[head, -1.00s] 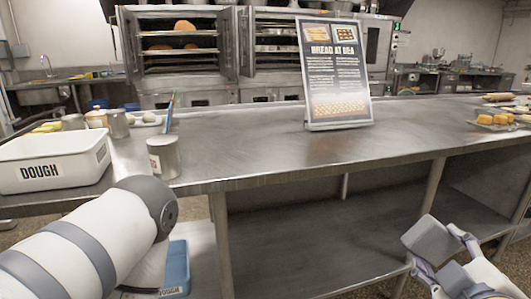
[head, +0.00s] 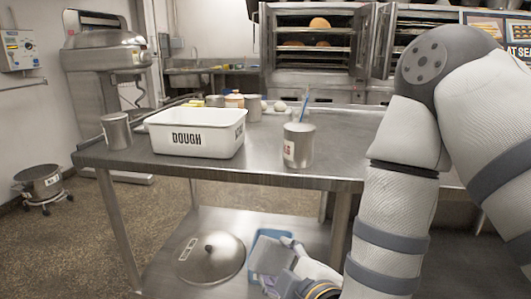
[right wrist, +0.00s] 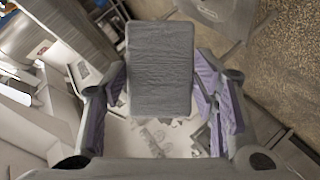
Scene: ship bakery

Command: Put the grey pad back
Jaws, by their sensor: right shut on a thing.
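The grey pad (head: 271,257) is a flat grey block held by my right gripper (head: 284,270), low in the head view. In the right wrist view the pad (right wrist: 160,68) sits between the two purple-lined fingers of the gripper (right wrist: 160,95), which is shut on it. In the head view the pad overlaps a blue container (head: 257,239) on the lower shelf and hides much of it; I cannot tell whether they touch. My left gripper is not in view.
The lower shelf (head: 215,217) also holds a round metal lid (head: 211,258). Above it, the steel table (head: 260,165) carries a white DOUGH tub (head: 195,132), a metal can (head: 299,146) and another can (head: 117,131). Table legs flank the shelf opening.

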